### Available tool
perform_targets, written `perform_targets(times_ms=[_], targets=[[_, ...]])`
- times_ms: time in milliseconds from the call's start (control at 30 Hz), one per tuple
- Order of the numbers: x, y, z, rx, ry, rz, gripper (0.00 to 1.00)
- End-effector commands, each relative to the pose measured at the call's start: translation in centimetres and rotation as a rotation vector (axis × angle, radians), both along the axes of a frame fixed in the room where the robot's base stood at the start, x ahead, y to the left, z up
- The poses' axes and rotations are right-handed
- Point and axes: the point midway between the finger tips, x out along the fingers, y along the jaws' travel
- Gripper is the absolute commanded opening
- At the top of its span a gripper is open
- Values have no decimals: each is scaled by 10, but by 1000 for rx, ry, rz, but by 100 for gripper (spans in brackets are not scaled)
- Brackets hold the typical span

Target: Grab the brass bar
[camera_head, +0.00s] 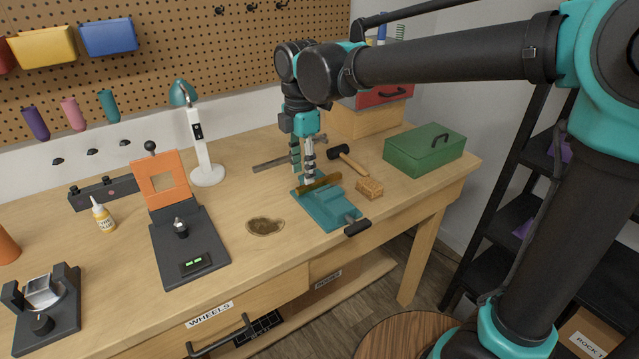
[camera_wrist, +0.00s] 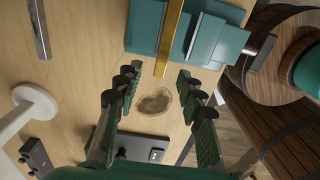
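The brass bar (camera_head: 320,183) is a slim golden bar lying across the teal vise (camera_head: 335,210) on the workbench. In the wrist view the bar (camera_wrist: 170,38) runs from the top edge down past the vise (camera_wrist: 145,25). Its near end shows between the lines of my two fingers. My gripper (camera_head: 303,174) is open and empty, pointing down close by the bar's left part; it also shows in the wrist view (camera_wrist: 160,74). I cannot tell whether a finger touches the bar.
A hammer (camera_head: 346,158), a small tan block (camera_head: 369,188) and a green toolbox (camera_head: 424,149) stand right of the vise. A grey metal bar (camera_head: 273,162) lies behind. A brown stain (camera_head: 265,226) and an orange-and-black press (camera_head: 185,240) are to the left.

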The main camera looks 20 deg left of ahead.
Motion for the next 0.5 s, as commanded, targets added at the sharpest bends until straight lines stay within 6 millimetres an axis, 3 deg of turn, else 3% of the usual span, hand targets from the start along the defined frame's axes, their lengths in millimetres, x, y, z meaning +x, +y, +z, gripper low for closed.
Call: perform_targets(times_ms=[233, 500], targets=[[-1, -1, -35, 0, 0, 0, 39], [-1, -1, -41, 0, 0, 0, 39]])
